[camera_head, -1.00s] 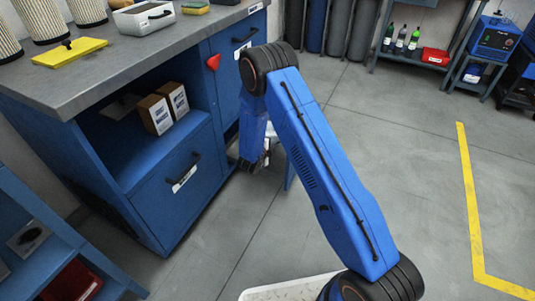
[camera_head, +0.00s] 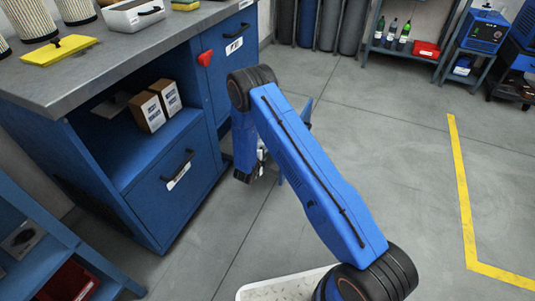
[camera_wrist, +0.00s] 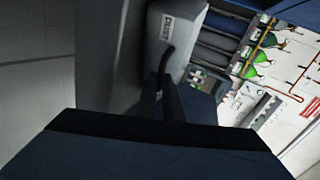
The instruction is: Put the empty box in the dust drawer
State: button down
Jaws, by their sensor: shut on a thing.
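In the wrist view my gripper (camera_wrist: 168,98) is shut on the dark handle (camera_wrist: 170,60) of a pale grey box-like piece (camera_wrist: 177,22) labelled DUST. I cannot tell how far this piece reaches or what is in it. In the head view my gripper (camera_head: 252,172) hangs low, just right of the blue bench cabinet (camera_head: 150,205); a small pale patch shows beside it, and my arm hides most of the rest. A white box (camera_head: 122,20) with a dark handle stands on the bench top; whether it is empty cannot be seen.
Two small cardboard boxes (camera_head: 148,111) stand on the cabinet's open shelf. A closed blue drawer (camera_head: 155,195) is below them. The floor (camera_head: 400,190) to the right is clear.

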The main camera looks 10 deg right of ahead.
jog(key=c, duration=1.9)
grip_release()
jog(key=shift+s, duration=0.1)
jog(key=v, duration=1.2)
notch_tip(320, 180, up, 27)
jog(key=a+n+g+y, duration=0.1)
jog(key=a+n+y, duration=0.1)
jog(key=n+y, duration=0.6)
jog(key=s+d+r+n+g+y, duration=0.1)
jog(key=s+d+r+n+y, duration=0.15)
jog(key=s+r, duration=0.45)
jog(key=s+d+r+n+g, duration=0.1)
jog(key=s+d+r+n, duration=0.1)
jog(key=s+r+n, duration=0.45)
jog(key=s+d+r+n+g, duration=0.1)
jog(key=s+d, duration=0.3)
jog(key=s, duration=0.7)
jog(key=s+d+r+n+g+h, duration=0.1)
jog(key=s+d+r+n, duration=0.2)
jog(key=s, duration=0.8)
jog(key=s+d+r+n+g+h, duration=0.1)
jog(key=s+d, duration=0.4)
jog(key=s, duration=0.6)
jog(key=shift+d+r+n, duration=0.25)
jog(key=shift+r+n, duration=0.45)
jog(key=shift+r, duration=0.25)
